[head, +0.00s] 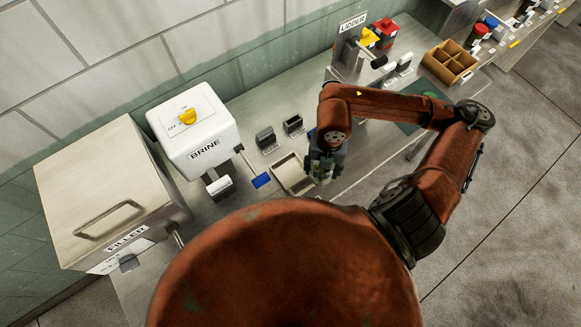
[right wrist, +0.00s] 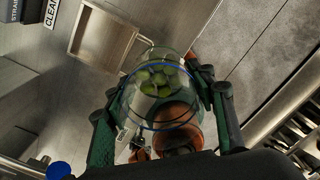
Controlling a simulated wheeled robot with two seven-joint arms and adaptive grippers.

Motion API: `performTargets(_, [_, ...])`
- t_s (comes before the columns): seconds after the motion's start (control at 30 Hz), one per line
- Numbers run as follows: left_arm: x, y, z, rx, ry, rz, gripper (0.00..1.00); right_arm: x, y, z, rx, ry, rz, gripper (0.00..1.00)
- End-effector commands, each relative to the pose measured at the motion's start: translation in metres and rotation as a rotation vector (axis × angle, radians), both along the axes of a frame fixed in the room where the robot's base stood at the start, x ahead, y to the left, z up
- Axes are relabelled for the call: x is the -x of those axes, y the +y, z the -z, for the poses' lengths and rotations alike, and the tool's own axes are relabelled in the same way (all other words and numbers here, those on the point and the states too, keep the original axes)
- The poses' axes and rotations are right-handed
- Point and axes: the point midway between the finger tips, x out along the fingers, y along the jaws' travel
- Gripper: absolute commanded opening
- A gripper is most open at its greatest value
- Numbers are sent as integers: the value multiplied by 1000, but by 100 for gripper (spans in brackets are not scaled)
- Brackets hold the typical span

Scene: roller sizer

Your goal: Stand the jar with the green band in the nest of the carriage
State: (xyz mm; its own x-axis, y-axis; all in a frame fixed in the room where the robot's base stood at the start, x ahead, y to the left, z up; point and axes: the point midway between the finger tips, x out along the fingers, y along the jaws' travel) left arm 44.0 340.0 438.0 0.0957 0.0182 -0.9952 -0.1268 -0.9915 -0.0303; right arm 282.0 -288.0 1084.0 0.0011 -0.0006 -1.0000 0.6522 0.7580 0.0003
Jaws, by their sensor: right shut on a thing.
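My right gripper (head: 321,168) is shut on a clear glass jar (right wrist: 160,85) and holds it over the bench. Both fingers (right wrist: 165,105) lie along the jar's sides in the right wrist view. Green pieces sit inside the jar, and a thin blue ring shows around it; I cannot make out a green band. In the head view the gripper mostly hides the jar, just right of a pale open tray (head: 291,174). I cannot pick out the carriage or its nest for certain. My left gripper is not in view.
Two small dark holders (head: 266,139) sit behind the tray. The LIDDER (head: 352,45) and a wooden divided box (head: 450,62) are at the back right.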

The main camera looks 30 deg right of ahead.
Motion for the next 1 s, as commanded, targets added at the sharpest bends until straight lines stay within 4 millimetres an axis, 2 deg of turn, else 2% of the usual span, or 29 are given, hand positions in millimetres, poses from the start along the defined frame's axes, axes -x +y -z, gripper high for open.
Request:
performTargets(0.03, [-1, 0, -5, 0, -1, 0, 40, -12, 7, 2, -8, -2, -1, 23])
performTargets(0.27, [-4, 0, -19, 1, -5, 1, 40, -61, 29, 26, -5, 0, -2, 23])
performTargets(0.43, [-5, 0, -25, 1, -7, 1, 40, -85, 40, 58, -4, 3, -2, 23])
performTargets(0.63, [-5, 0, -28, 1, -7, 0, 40, -101, 46, 80, -3, 0, -3, 23])
performTargets(0.83, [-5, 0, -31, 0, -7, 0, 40, -108, 49, 91, -1, 2, -4, 23])
performTargets(1.0, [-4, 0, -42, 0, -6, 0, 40, -107, 49, 114, -1, 3, -3, 23])
